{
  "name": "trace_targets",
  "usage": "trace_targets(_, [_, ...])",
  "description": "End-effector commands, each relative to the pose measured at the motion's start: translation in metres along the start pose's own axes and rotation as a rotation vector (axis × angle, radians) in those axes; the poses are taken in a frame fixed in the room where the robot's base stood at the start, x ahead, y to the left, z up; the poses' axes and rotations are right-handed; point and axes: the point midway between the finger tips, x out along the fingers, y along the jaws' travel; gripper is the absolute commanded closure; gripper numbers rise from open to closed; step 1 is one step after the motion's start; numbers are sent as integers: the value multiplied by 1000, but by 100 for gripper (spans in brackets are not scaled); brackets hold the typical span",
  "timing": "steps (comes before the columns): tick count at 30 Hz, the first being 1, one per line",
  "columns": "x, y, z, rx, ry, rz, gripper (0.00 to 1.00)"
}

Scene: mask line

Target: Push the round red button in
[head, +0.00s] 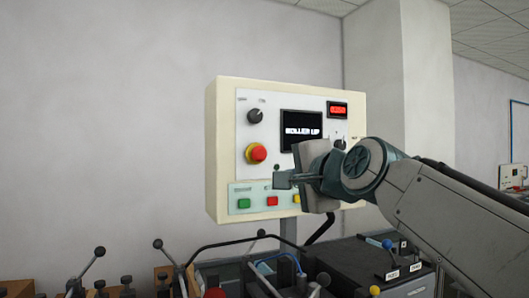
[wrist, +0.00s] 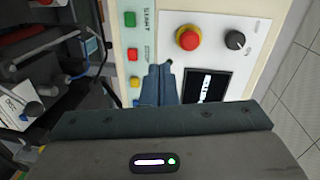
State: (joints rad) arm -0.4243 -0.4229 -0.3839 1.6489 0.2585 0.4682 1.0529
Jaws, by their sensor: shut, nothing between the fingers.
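The round red button (head: 257,153) is a mushroom-shaped knob on a yellow base, on the white plate of a cream control box. In the wrist view the red button (wrist: 188,38) lies above and slightly right of my fingertips. My gripper (head: 280,180) is shut and empty in front of the panel, right of and below the button in the head view. In the wrist view my gripper (wrist: 166,68) points at the panel between the small square buttons and the screen. A gap separates it from the button in both pictures; I cannot tell its depth from the panel.
A black dial (head: 255,116) sits above the button, and a lit screen (head: 301,131) is to its right. Square green (head: 243,203), red (head: 272,201) and yellow buttons line the lower strip. Levers and machine parts (head: 180,262) fill the area below the box.

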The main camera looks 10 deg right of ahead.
Motion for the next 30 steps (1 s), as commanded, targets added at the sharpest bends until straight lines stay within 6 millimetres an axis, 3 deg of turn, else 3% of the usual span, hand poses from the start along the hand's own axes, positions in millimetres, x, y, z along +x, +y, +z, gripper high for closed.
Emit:
trace_targets(1, [-3, -18, -5, 44, 6, -40, 100])
trace_targets(5, [-8, -40, -12, 109, 15, -94, 100])
trace_targets(17, [-8, -42, -14, 118, 17, -100, 100])
trace_targets(22, [8, -44, -13, 118, 14, -98, 100])
trace_targets(30, [49, -49, -14, 117, 14, -98, 100])
